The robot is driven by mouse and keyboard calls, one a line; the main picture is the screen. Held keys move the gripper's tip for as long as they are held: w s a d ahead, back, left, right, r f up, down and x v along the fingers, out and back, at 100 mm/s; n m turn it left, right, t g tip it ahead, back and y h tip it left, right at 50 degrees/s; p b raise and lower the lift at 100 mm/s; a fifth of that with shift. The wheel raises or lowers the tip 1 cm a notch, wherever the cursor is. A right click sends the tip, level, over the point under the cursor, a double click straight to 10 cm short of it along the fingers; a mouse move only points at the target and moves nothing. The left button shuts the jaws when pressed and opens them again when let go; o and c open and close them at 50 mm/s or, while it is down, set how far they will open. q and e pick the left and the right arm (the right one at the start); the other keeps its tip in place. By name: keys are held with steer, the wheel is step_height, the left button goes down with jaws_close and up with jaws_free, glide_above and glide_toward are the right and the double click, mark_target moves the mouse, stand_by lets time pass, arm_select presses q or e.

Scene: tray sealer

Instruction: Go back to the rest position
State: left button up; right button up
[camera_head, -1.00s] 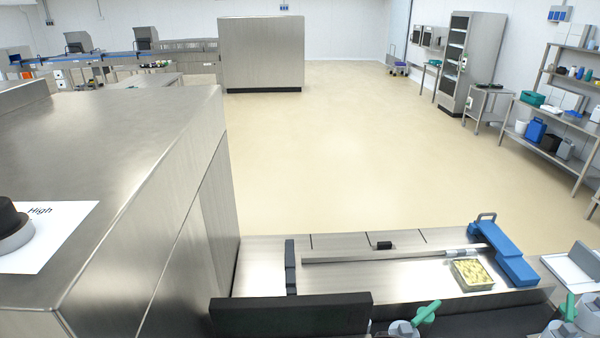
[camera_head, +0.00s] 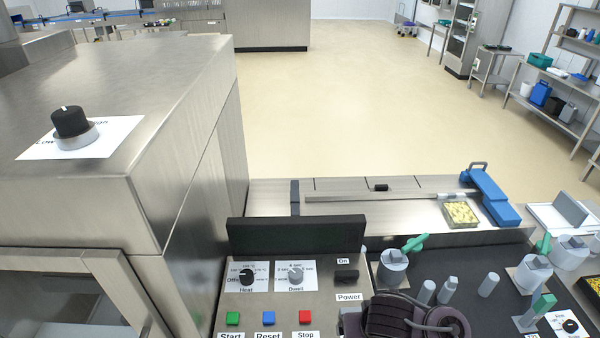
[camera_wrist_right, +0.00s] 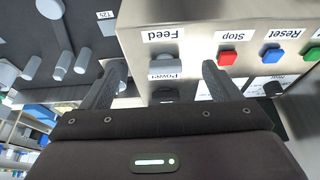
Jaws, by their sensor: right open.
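My right gripper (camera_wrist_right: 162,72) is open and empty in the right wrist view. Its two dark fingers stand apart above the control panel (camera_wrist_right: 190,20), near the Feed and Power labels. It is too close to tell whether a finger touches the panel. In the head view my dark right arm (camera_head: 415,318) comes in at the bottom, over the panel's right edge. My left gripper is not in view.
The panel holds a green Start button (camera_head: 233,318), a blue Reset button (camera_head: 269,318), a red Stop button (camera_head: 306,317), Heat (camera_head: 247,276) and Dwell (camera_head: 295,275) knobs. Green-handled clamps (camera_head: 394,262) stand at right. A food tray (camera_head: 460,214) lies behind. The floor beyond is clear.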

steer(key=s+d+r+n, duration=0.25)
steer(key=s+d, duration=0.35)
steer(key=s, duration=0.4)
step_height(320, 180, down, 37)
steer(key=s+g+b, duration=0.2)
steer(key=b, duration=0.6)
arm_select(q)
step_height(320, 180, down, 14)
steer(key=b, duration=0.6)
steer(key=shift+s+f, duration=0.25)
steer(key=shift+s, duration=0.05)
arm_select(e)
steer(key=s+d+f, duration=0.1)
steer(key=s+f, duration=0.8)
steer(key=f, duration=0.3)
steer(key=s+d+f+g, duration=0.1)
steer(key=s+d+f, duration=0.1)
steer(key=s+f, duration=0.8)
step_height(320, 180, down, 3)
steer(key=shift+s+d+r, duration=0.1)
steer(key=shift+s+d, duration=0.1)
steer(key=shift+d, duration=0.05)
